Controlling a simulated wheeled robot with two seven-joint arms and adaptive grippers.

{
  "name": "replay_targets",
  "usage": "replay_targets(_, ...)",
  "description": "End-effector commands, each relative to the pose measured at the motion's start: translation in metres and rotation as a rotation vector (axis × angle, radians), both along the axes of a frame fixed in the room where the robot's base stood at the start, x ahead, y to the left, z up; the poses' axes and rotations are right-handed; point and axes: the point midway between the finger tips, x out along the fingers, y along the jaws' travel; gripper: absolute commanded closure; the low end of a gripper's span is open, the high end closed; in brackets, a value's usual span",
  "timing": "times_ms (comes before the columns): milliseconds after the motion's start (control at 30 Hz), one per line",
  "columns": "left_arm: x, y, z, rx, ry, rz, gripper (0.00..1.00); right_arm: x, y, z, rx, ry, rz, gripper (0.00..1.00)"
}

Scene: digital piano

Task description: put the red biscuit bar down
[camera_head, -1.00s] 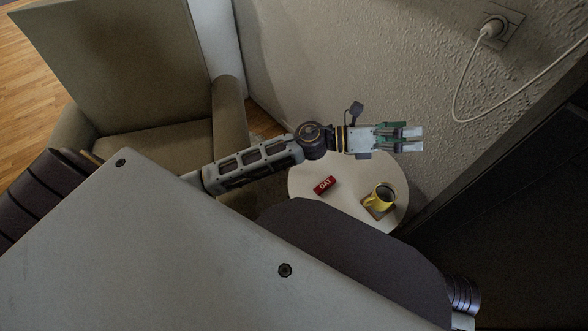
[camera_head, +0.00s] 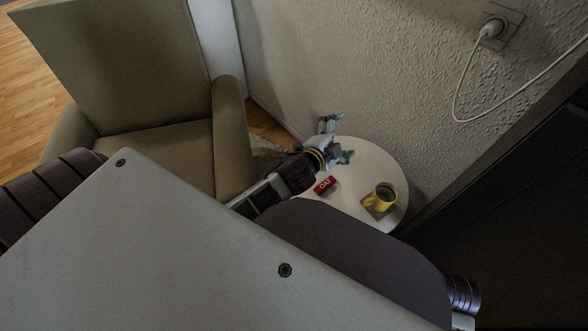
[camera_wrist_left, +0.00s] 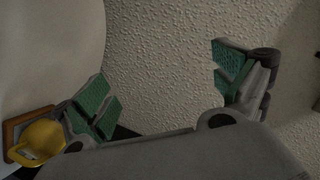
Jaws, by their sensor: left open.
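The red biscuit bar (camera_head: 325,185), with "OAT" on it, lies on the round white side table (camera_head: 372,160). My left gripper (camera_head: 338,136) is open and empty near the table's far left edge, up the picture from the bar. Its spread fingers with green pads (camera_wrist_left: 160,85) also show in the left wrist view, with nothing between them. The bar is not visible in the left wrist view. My right gripper is not in view.
A yellow mug (camera_head: 381,197) with dark contents stands on a brown coaster (camera_head: 377,211) right of the bar. A textured wall (camera_head: 400,80) with a plugged-in white cable (camera_head: 456,90) rises behind the table. A beige armchair (camera_head: 160,160) stands at left.

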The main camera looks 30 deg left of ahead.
Motion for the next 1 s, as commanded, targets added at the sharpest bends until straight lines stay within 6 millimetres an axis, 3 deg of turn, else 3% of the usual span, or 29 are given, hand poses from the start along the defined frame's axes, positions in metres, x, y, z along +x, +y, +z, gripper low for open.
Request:
replay_targets(267,-0.055,0.026,-0.075,-0.239,0.37,0.202,0.03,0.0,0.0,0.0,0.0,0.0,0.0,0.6)
replay_targets(500,-0.124,0.033,-0.13,-0.418,0.694,0.368,0.03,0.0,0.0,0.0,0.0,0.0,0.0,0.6)
replay_targets(800,-0.208,0.029,-0.165,-0.568,1.026,0.529,0.03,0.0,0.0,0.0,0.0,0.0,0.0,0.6)
replay_targets(1000,-0.226,0.027,-0.169,-0.595,1.096,0.563,0.03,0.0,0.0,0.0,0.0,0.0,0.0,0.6)
